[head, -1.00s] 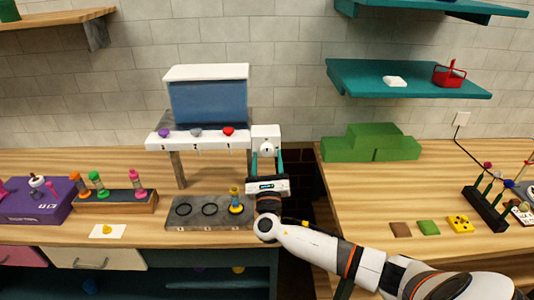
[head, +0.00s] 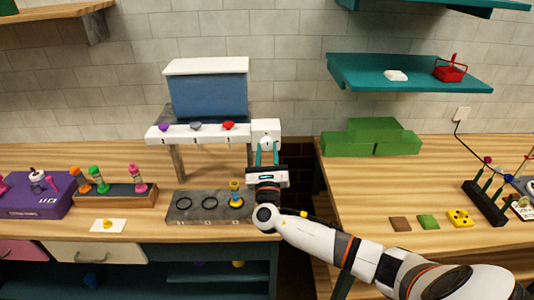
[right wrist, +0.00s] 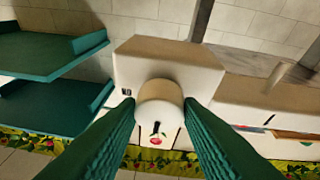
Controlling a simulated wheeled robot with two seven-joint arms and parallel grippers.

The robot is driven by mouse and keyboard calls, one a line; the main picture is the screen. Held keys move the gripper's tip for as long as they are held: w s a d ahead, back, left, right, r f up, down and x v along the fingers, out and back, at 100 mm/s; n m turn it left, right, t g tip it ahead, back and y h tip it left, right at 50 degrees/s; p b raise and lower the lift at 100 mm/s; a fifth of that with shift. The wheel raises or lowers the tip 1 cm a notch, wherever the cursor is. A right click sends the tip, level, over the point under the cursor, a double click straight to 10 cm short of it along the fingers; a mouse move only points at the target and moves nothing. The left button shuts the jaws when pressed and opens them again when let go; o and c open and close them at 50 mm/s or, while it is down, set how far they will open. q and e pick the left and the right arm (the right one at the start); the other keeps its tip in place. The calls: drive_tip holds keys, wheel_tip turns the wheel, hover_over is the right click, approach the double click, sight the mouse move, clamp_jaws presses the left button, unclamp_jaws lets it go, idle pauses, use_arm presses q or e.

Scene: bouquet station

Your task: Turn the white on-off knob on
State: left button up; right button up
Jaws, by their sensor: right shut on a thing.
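The white on-off knob (right wrist: 158,110) sticks out from the front of a white box (right wrist: 168,62) in the right wrist view. In the head view the knob (head: 266,143) sits on the box at the right end of the white dispenser panel. My right gripper (head: 267,156) reaches up to it from below. In the right wrist view its two green fingers (right wrist: 160,118) lie on either side of the knob and are shut on it. My left gripper is not in view.
Purple, grey and red (head: 228,126) knobs line the panel to the left. A dark tray with rings (head: 180,217) and a yellow piece (head: 235,188) stands below. Green blocks (head: 372,138) lie right, beyond a gap between the counters.

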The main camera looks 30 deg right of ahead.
drive_tip(key=m+g+h+b, duration=0.1)
drive_tip(key=m+b, duration=0.1)
drive_tip(key=m, duration=0.1)
drive_tip(key=m+g+h+b, duration=0.1)
drive_tip(key=m+b, duration=0.2)
drive_tip(key=shift+a+f+m+h, duration=0.15)
drive_tip(key=shift+f+m+h, duration=0.05)
drive_tip(key=shift+m+h, duration=0.1)
drive_tip(key=m+g+b, duration=0.1)
drive_tip(key=m, duration=0.1)
drive_tip(key=m+g+b, duration=0.1)
drive_tip(key=m+b, duration=0.1)
drive_tip(key=shift+w+r+m+h, duration=0.1)
drive_tip(key=shift+r+m+h, duration=0.05)
drive_tip(key=shift+m+h, duration=0.25)
drive_tip(key=m, duration=0.1)
drive_tip(key=m+g+b, duration=0.1)
drive_tip(key=m, duration=0.1)
drive_tip(key=shift+a+r+g, duration=0.15)
drive_tip(key=shift+g, duration=0.15)
drive_tip(key=shift+r+m+g+b, duration=0.1)
drive_tip(key=shift+m+g+b, duration=0.35)
drive_tip(key=shift+m, duration=0.75)
drive_tip(key=m, duration=0.1)
drive_tip(key=m+g, duration=0.1)
drive_tip(key=m, duration=0.1)
drive_tip(key=m+y, duration=0.1)
drive_tip(key=shift+r+m+g, duration=0.25)
drive_tip(key=shift+m+g, duration=0.1)
drive_tip(key=shift+m, duration=0.05)
